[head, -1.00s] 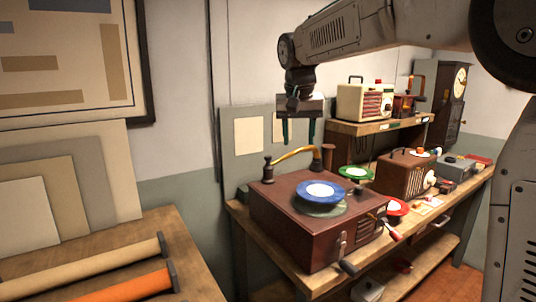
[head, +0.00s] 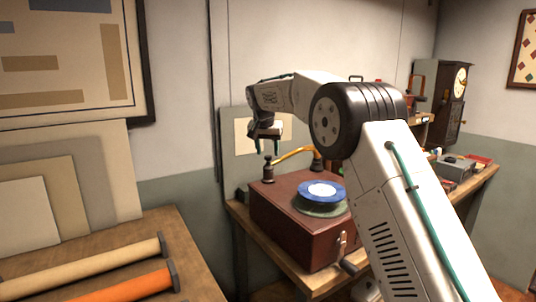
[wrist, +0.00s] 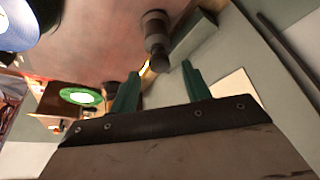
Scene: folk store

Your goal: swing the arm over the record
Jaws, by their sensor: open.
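The blue record (head: 322,190) with a white label lies on the turntable of the red-brown record player (head: 285,218). The record's edge also shows at the top left of the wrist view (wrist: 22,22). The curved brass arm (head: 293,154) spans the back of the player between two dark posts, away from the record. My gripper (head: 267,151) is open and empty above the back left of the player, near the left post (head: 268,172). In the wrist view a dark knobbed post (wrist: 155,40) stands just beyond my two green fingers (wrist: 160,68). Contact cannot be told.
A crank handle (head: 347,267) sticks out at the player's front. My arm hides much of the bench to the right. A green disc (wrist: 82,96) shows in the wrist view. A clock (head: 452,92) stands at the back right. Rolls (head: 105,263) lie on the left table.

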